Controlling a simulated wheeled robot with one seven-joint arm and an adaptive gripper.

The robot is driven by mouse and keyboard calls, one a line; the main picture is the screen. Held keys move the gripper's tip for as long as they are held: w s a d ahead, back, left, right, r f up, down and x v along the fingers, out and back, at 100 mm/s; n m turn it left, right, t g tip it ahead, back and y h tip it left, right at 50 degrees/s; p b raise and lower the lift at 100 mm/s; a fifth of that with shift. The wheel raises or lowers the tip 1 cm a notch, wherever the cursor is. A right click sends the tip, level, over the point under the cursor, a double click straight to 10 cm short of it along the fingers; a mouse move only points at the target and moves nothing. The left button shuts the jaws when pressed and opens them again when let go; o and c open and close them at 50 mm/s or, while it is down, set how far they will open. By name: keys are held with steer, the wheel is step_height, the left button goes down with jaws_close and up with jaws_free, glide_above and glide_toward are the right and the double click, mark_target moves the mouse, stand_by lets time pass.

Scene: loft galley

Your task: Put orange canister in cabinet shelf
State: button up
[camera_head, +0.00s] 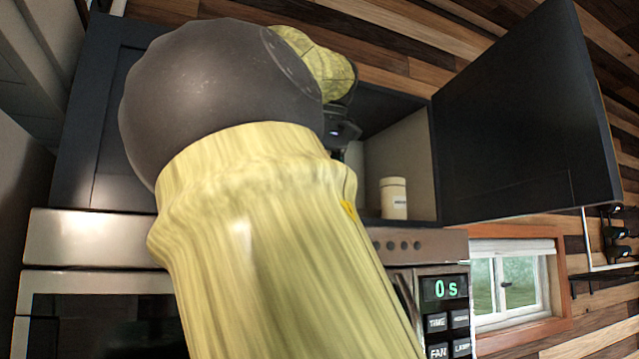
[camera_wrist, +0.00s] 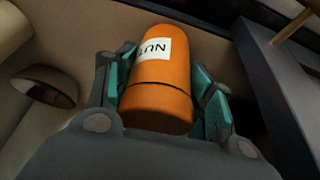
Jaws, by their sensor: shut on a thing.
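An orange canister (camera_wrist: 160,85) with a white label reading "NUT" shows in the wrist view. My gripper (camera_wrist: 168,90) is shut on it, with teal finger pads on both sides. In the head view my own arm hides the canister and most of my gripper; only a dark part of the wrist shows at the cabinet opening. The cabinet (camera_head: 400,150) stands open above the microwave. Its shelf (camera_head: 415,221) shows only at the right part. I cannot tell whether the canister touches the shelf.
A cream canister (camera_head: 394,198) stands inside the cabinet at the right. The dark cabinet door (camera_head: 525,120) is swung open to the right. The microwave (camera_head: 445,300) is below. In the wrist view a round bowl-like thing (camera_wrist: 48,86) lies left of my gripper.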

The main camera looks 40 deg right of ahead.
steer(key=shift+d+f, duration=0.15)
steer(key=o, duration=1.2)
steer(key=shift+c, duration=0.2)
steer(key=v, duration=1.2)
steer(key=shift+b, duration=0.3)
